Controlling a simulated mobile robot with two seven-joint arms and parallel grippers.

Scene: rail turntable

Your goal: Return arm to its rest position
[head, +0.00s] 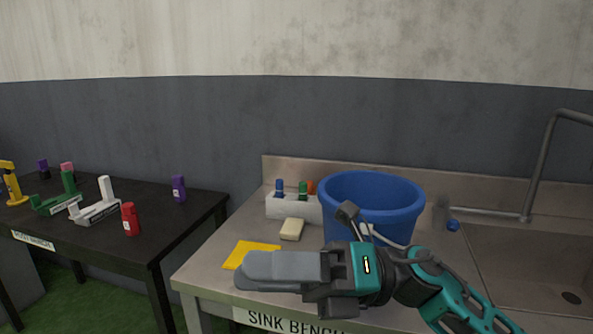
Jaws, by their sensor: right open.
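My right gripper (243,271) reaches in from the lower right, with its grey fingers pointing left above the front of the sink bench (215,262). The fingers are seen side-on and overlap, and nothing shows held between them. The gripper is open. The teal and black wrist and forearm pass in front of the blue bucket (371,195) and hide its lower part. My left gripper is not in view.
A yellow cloth (250,253), a pale block (292,229) and a white holder (294,208) with small bottles lie behind the gripper. A tap (541,165) and sink basin (530,265) are at right. A dark table (180,226) with several bottles stands at left.

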